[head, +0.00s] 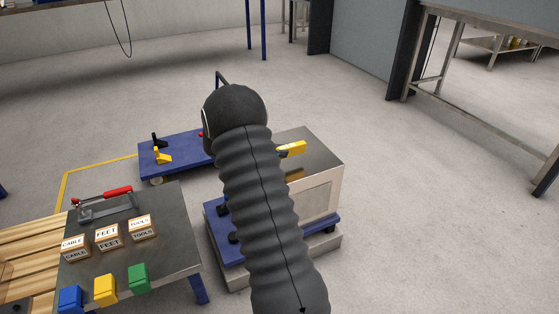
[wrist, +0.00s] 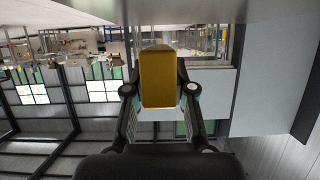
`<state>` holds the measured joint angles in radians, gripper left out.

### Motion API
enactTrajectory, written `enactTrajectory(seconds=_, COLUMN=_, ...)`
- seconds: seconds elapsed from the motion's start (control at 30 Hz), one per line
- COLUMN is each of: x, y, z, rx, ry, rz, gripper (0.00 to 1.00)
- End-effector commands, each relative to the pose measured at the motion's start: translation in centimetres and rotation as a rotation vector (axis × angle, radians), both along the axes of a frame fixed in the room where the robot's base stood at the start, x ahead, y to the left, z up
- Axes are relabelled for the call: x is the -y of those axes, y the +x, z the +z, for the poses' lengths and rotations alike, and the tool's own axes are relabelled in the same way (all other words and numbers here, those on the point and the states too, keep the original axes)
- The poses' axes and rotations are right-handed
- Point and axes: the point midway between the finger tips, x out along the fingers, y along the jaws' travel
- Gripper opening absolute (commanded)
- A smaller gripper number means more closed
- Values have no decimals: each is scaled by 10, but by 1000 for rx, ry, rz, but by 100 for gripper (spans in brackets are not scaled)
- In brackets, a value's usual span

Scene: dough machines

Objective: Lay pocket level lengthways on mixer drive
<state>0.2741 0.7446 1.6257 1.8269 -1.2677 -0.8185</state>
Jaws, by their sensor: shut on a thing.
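The yellow pocket level (head: 292,149) shows just right of my dark arm in the head view, over the top of a steel box that looks like the mixer drive (head: 322,158). In the wrist view the level (wrist: 157,80) stands end-on between the two fingers of my gripper (wrist: 159,92), which is shut on it. A brownish patch, perhaps its reflection, shows below it on the steel top, and it seems to be a little above that surface. I cannot tell whether it touches. My arm hides most of the gripper and the drive's left part.
The drive stands on a blue base (head: 228,254). On the left, a steel-topped table (head: 165,262) holds labelled boxes (head: 107,237), a red-handled tool (head: 117,191) and blue, yellow and green bins (head: 138,277). A blue cart (head: 180,160) stands behind. Floor to the right is clear.

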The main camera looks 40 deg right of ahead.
Motion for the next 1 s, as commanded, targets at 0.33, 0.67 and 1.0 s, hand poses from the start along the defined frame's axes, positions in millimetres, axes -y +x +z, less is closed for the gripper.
enactTrajectory(seconds=0.33, x=0, y=0, z=-38, rx=-1, ry=0, rz=-1, gripper=0)
enactTrajectory(seconds=0.67, x=0, y=-1, z=-41, rx=0, ry=0, rz=0, gripper=0)
enactTrajectory(seconds=1.0, x=0, y=0, z=-42, rx=0, ry=0, rz=0, gripper=49)
